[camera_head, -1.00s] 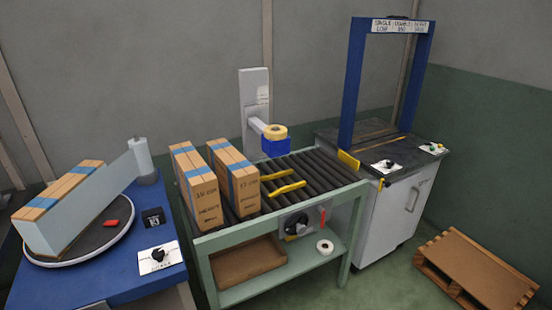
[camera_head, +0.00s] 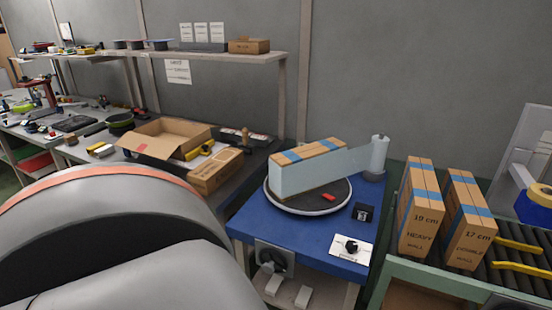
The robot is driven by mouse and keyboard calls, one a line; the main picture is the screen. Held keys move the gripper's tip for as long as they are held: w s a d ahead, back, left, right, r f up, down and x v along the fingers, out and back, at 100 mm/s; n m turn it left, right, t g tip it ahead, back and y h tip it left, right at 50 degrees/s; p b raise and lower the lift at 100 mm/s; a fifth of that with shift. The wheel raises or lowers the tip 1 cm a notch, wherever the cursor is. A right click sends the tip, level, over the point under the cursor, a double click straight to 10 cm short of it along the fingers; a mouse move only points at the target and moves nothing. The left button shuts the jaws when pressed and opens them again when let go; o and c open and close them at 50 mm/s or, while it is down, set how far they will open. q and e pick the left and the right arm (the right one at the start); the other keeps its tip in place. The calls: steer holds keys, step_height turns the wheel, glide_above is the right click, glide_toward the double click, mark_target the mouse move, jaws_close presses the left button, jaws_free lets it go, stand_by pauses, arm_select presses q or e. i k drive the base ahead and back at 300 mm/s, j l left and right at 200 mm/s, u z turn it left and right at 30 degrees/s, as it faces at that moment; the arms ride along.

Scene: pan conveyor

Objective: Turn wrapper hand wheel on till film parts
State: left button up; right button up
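The wrapper is a blue table with a round turntable (camera_head: 330,207) on top. A carton stack (camera_head: 308,168) with blue tape stands on it, its lower part covered by pale film. The film (camera_head: 348,163) still stretches unbroken from the stack to the upright film roll (camera_head: 379,155) at the right. A dark hand wheel (camera_head: 272,258) on a grey plate is on the table's front, at the lower middle. Neither gripper is in view. A large grey arm part of mine fills the lower left.
A dial on a white plate (camera_head: 352,248) and a small black box (camera_head: 363,212) sit on the table. Two tall cartons (camera_head: 420,210) stand on the conveyor at right. Pale blocks (camera_head: 290,292) show below the wheel. A bench with an open carton (camera_head: 165,138) lies left.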

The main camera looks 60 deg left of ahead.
mark_target(268, 268)
steer(key=i+l+u, duration=0.25)
steer(key=l+u, duration=0.25)
steer(key=l, duration=0.15)
steer(key=u, duration=1.2)
